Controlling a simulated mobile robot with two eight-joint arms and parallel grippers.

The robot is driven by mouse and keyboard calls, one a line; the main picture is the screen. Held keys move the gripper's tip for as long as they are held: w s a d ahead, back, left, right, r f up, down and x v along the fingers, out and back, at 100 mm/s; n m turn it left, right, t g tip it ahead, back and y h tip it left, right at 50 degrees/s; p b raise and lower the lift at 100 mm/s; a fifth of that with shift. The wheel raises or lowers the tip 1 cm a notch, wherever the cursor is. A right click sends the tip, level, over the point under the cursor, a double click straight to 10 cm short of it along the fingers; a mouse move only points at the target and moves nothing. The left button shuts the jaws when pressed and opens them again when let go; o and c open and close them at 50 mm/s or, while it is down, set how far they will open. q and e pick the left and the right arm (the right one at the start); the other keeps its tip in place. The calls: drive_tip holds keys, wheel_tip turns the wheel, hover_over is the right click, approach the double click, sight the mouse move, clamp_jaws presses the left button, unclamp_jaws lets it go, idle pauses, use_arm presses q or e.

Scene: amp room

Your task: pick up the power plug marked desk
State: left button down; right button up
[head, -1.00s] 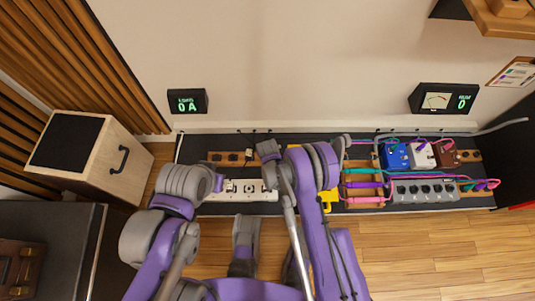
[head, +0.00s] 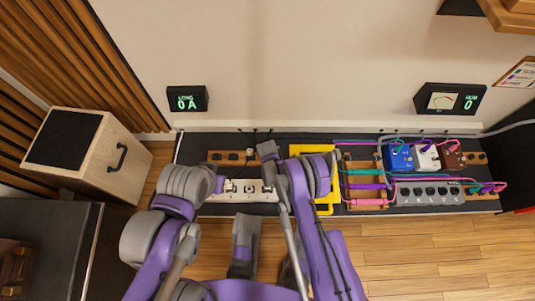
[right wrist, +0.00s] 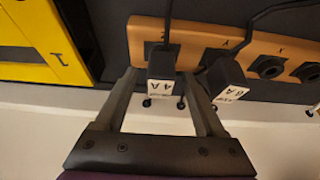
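Two black plugs stand at the wooden holder strip (right wrist: 225,57); it also shows in the head view (head: 228,157). One plug (right wrist: 162,67) has a white label reading 4 A, the other (right wrist: 228,80) a label that looks like 8 A. The names on the labels are too small to read. My right gripper (right wrist: 160,78) is open, its fingers on either side of the 4 A plug with gaps. It also shows in the head view (head: 268,150). My left gripper (head: 219,184) is by the left end of the white power strip (head: 265,197); its fingers are unclear.
A yellow frame (head: 325,208) stands right of the white strip. Further right are blue, white and brown pedals (head: 398,157), a grey strip (head: 428,195) and coloured cables. A display (head: 187,99) on the wall reads 0 A. A wooden cabinet (head: 118,160) stands left.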

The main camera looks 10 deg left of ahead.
clamp_jaws()
